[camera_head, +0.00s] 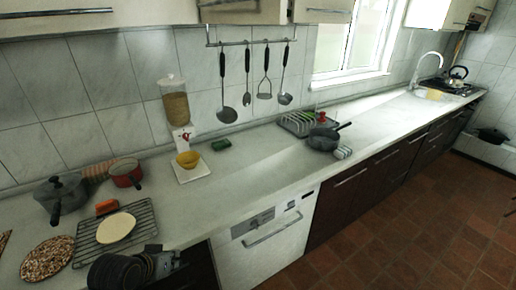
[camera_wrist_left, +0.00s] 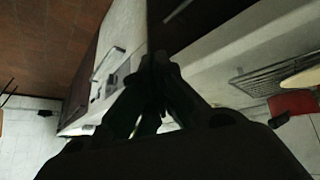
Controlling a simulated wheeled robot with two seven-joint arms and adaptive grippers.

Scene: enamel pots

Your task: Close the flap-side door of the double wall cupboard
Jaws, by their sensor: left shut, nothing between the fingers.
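Wall cupboards run along the top edge of the head view, and only their lower parts show. One long pale cupboard front (camera_head: 140,14) with a bar handle is at the upper left. A further pale cupboard front (camera_head: 322,10) is right of the utensil rail. I cannot tell which is the flap-side door or how far it stands open. My left gripper (camera_head: 172,263) is low in the head view, over the counter's front edge, far below the cupboards. Its dark fingers (camera_wrist_left: 157,62) are shut and empty in the left wrist view. My right gripper is out of view.
The counter holds a dark pot (camera_head: 62,196), a red pot (camera_head: 126,173), a wire rack (camera_head: 143,222) and a yellow bowl (camera_head: 188,160). Utensils hang from a rail (camera_head: 252,43) below the cupboards. A white dishwasher (camera_head: 268,238) is under the counter. The counter's middle is clear.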

